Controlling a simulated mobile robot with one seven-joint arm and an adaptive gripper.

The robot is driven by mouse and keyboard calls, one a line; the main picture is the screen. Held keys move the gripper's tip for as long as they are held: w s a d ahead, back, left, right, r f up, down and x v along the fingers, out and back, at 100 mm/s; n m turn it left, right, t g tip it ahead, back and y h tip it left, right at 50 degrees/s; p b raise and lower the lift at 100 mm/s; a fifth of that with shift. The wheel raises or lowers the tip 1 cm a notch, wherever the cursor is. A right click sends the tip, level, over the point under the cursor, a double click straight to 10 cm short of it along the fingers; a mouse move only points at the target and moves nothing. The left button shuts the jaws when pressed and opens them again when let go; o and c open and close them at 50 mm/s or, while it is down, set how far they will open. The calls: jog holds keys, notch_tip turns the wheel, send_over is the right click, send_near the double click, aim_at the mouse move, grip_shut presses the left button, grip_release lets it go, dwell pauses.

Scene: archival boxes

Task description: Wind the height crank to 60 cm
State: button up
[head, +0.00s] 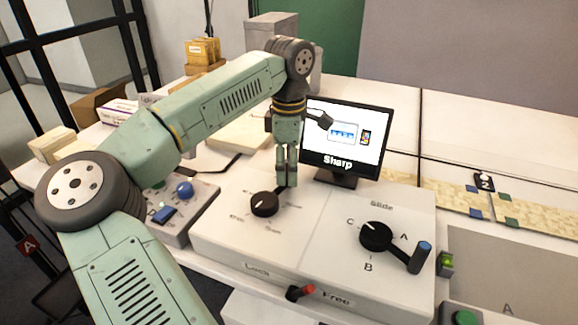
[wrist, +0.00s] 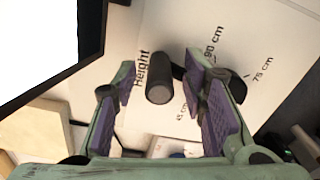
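The height crank (head: 264,204) is a black round hub on the white console, with its arm reaching toward my gripper (head: 287,182). In the wrist view its dark upright handle (wrist: 158,82) stands between my two purple-padded fingers, with a gap on both sides. My gripper is open around the handle, pointing down from above. The word Height and the marks 45 cm, 75 cm and 90 cm show in the wrist view; the 60 cm mark is not visible. The right finger partly covers the hub (wrist: 240,88), so I cannot tell its setting.
A monitor (head: 345,140) reading Sharp stands just behind my gripper. The Slide crank (head: 376,236) with a blue-topped handle is to the right. A red-tipped lever (head: 301,292) sits between Lock and Free in front. A box with a blue knob (head: 184,189) is on the left.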

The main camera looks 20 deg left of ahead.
jog(key=shift+f, duration=0.2)
grip_shut()
dwell(0.4)
